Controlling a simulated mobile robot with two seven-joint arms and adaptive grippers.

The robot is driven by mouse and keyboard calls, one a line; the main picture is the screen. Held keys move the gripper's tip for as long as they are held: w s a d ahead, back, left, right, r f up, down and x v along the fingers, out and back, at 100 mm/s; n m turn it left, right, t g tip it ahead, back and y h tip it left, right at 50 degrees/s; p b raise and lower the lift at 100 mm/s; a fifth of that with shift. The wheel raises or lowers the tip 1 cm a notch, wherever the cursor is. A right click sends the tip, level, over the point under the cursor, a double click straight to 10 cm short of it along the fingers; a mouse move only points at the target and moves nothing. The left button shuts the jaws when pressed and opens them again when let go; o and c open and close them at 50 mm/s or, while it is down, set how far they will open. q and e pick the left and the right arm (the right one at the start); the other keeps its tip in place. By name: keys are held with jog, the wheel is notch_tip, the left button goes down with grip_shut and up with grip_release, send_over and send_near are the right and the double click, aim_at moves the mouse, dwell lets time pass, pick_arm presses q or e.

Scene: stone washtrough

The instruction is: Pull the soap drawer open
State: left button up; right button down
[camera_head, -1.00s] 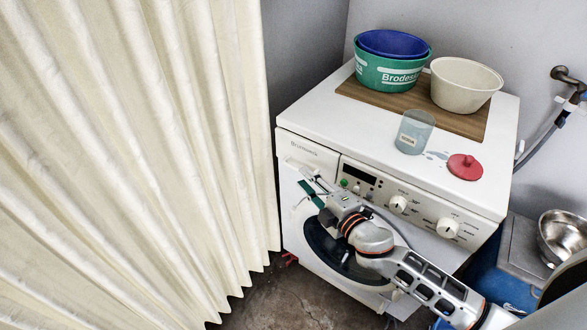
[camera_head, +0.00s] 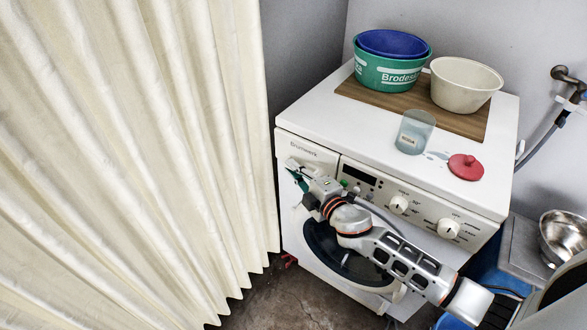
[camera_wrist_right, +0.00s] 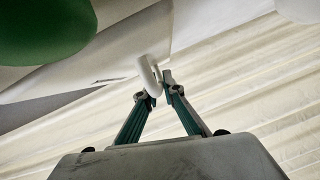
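The soap drawer (camera_head: 309,150) is the white panel at the upper left of the washing machine's front, marked with a brand name. In the head view it looks flush with the front. My right gripper (camera_head: 292,166) is at the drawer's lower left part. In the right wrist view, the tips of my right gripper (camera_wrist_right: 158,90) are drawn close together on a white handle (camera_wrist_right: 149,70), one on each side of it. In the head view the gripper hides the handle. My left gripper is in neither view.
A cream curtain (camera_head: 130,160) hangs close at left. A steel bowl (camera_head: 562,238) stands at right.

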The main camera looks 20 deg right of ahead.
jog(key=s+a, duration=1.1)
jog(key=a, duration=0.4)
jog(key=shift+s, duration=0.4)
jog(key=c, duration=2.2)
grip_release()
jog(key=shift+o, duration=0.2)
jog(key=v, duration=1.2)
